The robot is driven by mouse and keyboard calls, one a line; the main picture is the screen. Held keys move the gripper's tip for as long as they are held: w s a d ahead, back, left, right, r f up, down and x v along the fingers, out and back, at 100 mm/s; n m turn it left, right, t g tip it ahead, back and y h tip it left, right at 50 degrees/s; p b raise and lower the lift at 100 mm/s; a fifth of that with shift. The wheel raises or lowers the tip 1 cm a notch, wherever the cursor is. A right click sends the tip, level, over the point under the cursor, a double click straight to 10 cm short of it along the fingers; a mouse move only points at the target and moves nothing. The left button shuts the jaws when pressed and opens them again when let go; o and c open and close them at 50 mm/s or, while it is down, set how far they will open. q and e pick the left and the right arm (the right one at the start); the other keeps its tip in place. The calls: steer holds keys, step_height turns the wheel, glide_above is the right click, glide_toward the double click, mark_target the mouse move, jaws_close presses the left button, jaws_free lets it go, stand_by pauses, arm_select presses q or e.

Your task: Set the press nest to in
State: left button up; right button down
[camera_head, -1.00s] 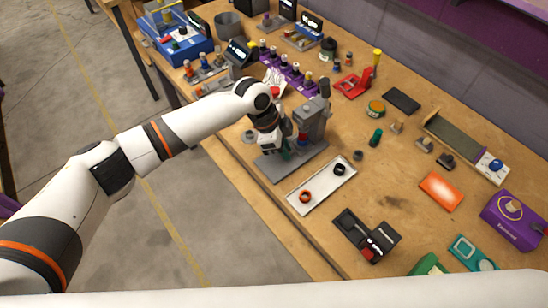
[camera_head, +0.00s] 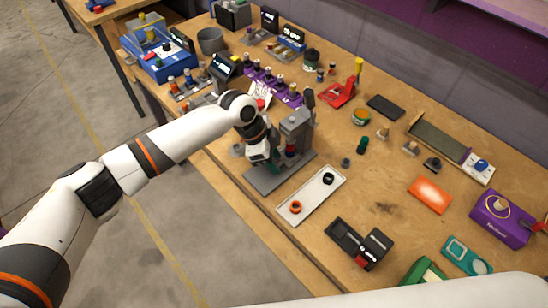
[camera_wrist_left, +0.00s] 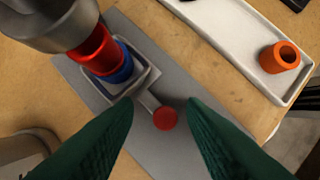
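The grey press (camera_head: 296,130) stands on a flat grey base plate (camera_head: 268,180) near the table's front edge. In the left wrist view, its nest (camera_wrist_left: 146,80) is a pale square holder with a short arm ending in a red knob (camera_wrist_left: 165,118). A red and blue part (camera_wrist_left: 108,58) stands in the nest, under the grey ram (camera_wrist_left: 50,20). My left gripper (camera_wrist_left: 160,108) is open, its green fingers on either side of the knob with gaps visible. In the head view, my left gripper (camera_head: 270,160) is at the front of the press, fingertips mostly hidden. My right gripper is not seen.
A white tray (camera_head: 312,194) with an orange ring (camera_head: 295,207) and a black ring (camera_head: 328,179) lies right of the press base. A black device (camera_head: 358,243) stands farther right. Several purple holders (camera_head: 272,84) stand behind the press.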

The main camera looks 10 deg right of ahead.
arm_select(q)
steer(key=b+v, duration=0.1)
steer(key=v, duration=1)
steer(key=shift+r+b, duration=0.4)
steer(key=shift+a, duration=0.1)
